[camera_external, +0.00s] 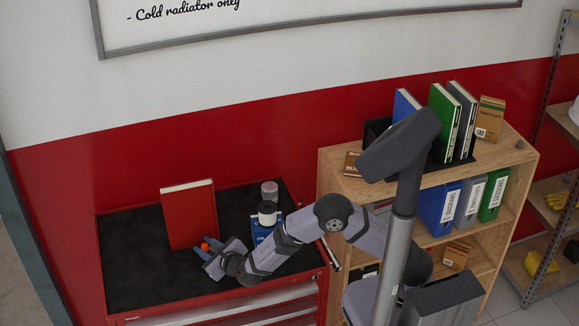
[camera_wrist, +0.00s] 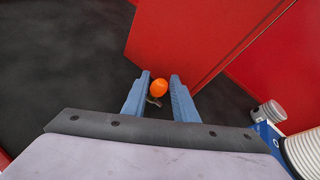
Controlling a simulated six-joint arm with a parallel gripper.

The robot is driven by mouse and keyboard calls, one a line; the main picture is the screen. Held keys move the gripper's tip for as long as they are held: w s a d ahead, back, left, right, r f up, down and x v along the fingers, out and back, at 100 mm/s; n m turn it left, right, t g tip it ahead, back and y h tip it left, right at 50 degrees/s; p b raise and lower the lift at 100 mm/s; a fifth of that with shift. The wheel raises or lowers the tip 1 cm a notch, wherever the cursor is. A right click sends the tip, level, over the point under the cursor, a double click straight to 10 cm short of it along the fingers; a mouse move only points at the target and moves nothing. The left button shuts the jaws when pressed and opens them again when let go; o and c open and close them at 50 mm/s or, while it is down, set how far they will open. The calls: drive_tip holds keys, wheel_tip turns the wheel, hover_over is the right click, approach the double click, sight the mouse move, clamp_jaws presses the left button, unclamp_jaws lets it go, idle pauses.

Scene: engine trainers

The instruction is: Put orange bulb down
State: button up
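The orange bulb (camera_wrist: 159,88) sits between the two blue fingertips of my gripper (camera_wrist: 160,84) in the wrist view. It nearly fills the gap, and my gripper appears shut on it. A small dull base (camera_wrist: 153,101) shows below the orange part, tilted to the lower left. In the external view the bulb (camera_external: 205,246) shows as a small orange spot at the tips of my gripper (camera_external: 204,248), low over the black top of the red tool cabinet (camera_external: 140,270). The external view does not show clearly whether the bulb touches the surface.
A red book or binder (camera_external: 189,214) stands upright just behind my gripper. A dark-and-white cylinder (camera_external: 267,212), a clear-grey jar (camera_external: 270,191) and a blue box (camera_external: 258,232) stand to the right. The black top is clear at left. A wooden shelf (camera_external: 333,165) with binders stands further right.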

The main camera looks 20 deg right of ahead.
drive_tip(key=b+v, duration=0.2)
drive_tip(key=v, duration=0.9)
drive_tip(key=shift+s, duration=0.15)
drive_tip(key=shift+c, duration=0.2)
drive_tip(key=shift+r, duration=0.15)
